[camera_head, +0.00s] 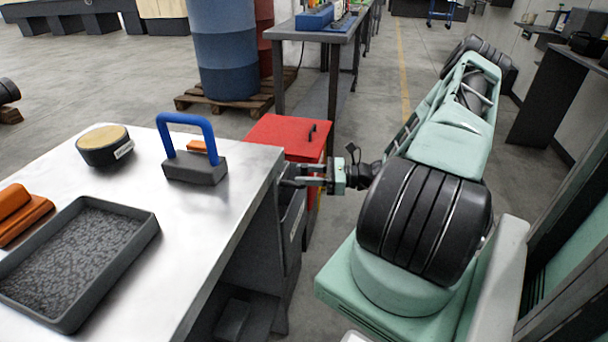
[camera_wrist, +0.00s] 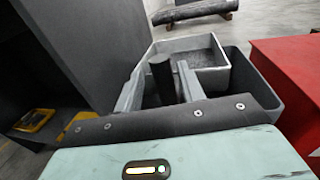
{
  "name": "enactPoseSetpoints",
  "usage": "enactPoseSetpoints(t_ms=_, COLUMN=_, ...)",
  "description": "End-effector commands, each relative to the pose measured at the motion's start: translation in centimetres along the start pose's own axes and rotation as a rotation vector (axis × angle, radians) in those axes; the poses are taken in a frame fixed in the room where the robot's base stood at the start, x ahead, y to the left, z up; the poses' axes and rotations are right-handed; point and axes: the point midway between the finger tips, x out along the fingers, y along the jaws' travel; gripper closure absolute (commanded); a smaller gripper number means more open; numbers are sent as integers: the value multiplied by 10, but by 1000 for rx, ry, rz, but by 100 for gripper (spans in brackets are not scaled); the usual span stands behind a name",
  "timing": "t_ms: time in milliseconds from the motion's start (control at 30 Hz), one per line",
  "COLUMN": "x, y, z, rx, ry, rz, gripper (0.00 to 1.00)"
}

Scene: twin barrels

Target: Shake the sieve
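The sieve looks to be the light grey open box (camera_wrist: 190,47) in the wrist view, sitting inside or on a dark bin (camera_wrist: 256,92). A dark upright cylinder (camera_wrist: 163,78), apparently its handle, stands between the two fingers of my gripper (camera_wrist: 162,88). The fingers are apart, with a gap seeming to show beside the cylinder. Grip contact is not clear. In the head view, my gripper (camera_head: 300,176) is low beside the right edge of the metal table, above the dark bin (camera_head: 292,222). The sieve is mostly hidden there.
A metal table (camera_head: 205,240) carries a dark tray of granules (camera_head: 147,222), a blue-handled block (camera_head: 193,168), a round black tub (camera_head: 105,150) and orange pieces (camera_head: 20,212). A red cabinet (camera_head: 280,134) stands just behind my gripper. Blue barrel (camera_head: 224,50) stands on a pallet farther back.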

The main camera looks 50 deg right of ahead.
Motion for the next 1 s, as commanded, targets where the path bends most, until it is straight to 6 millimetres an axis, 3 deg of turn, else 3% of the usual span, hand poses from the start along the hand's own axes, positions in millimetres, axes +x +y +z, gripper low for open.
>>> enactPoseSetpoints(t_ms=600, x=-133, y=0, z=0, rx=0, ry=2, rz=-3, gripper=61)
enactPoseSetpoints(t_ms=800, x=-159, y=1, z=0, rx=1, ry=1, rz=0, gripper=61)
enactPoseSetpoints(t_ms=1000, x=-167, y=1, z=0, rx=1, ry=1, rz=1, gripper=61)
